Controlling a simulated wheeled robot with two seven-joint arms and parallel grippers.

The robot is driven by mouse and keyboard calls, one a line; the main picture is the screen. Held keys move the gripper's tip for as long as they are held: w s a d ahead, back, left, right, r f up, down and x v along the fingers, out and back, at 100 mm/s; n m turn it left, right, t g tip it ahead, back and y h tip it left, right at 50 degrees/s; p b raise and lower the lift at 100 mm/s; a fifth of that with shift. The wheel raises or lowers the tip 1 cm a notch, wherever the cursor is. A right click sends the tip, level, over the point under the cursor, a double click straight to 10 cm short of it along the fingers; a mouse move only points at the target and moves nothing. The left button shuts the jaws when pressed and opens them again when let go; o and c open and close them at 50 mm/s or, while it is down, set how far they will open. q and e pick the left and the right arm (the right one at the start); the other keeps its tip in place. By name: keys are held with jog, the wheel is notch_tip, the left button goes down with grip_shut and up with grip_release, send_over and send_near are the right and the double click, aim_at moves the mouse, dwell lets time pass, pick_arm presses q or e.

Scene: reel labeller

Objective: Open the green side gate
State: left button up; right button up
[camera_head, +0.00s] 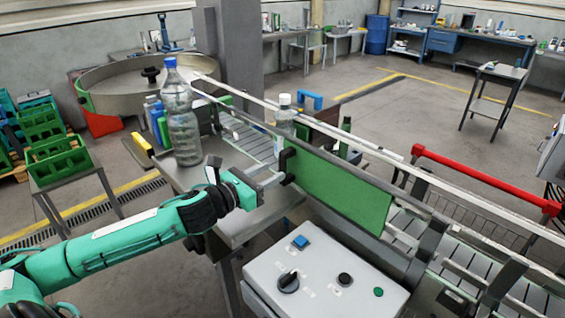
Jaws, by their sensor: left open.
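The green side gate (335,192) is a flat green panel standing along the near side of the conveyor. A black handle (286,164) sits at its left end. My left gripper (277,181) reaches in from the left and is open, with its fingers at the black handle. I cannot tell whether they touch it. The gate looks in line with the conveyor rail. My right gripper is not in view.
A large clear bottle with a blue cap (181,115) stands left of my gripper. A smaller white-capped bottle (285,116) stands behind the gate. A control box (325,283) with a black knob lies in front. A red bar (485,180) runs at the right.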

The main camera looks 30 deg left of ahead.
aim_at(281, 167)
pick_arm(q)
jog(key=p+x, duration=0.1)
jog(key=x, duration=0.2)
jog(key=shift+w+r, duration=0.15)
jog(key=shift+p+x, duration=0.4)
jog(key=shift+x, duration=0.55)
jog(key=shift+d, duration=0.15)
grip_shut()
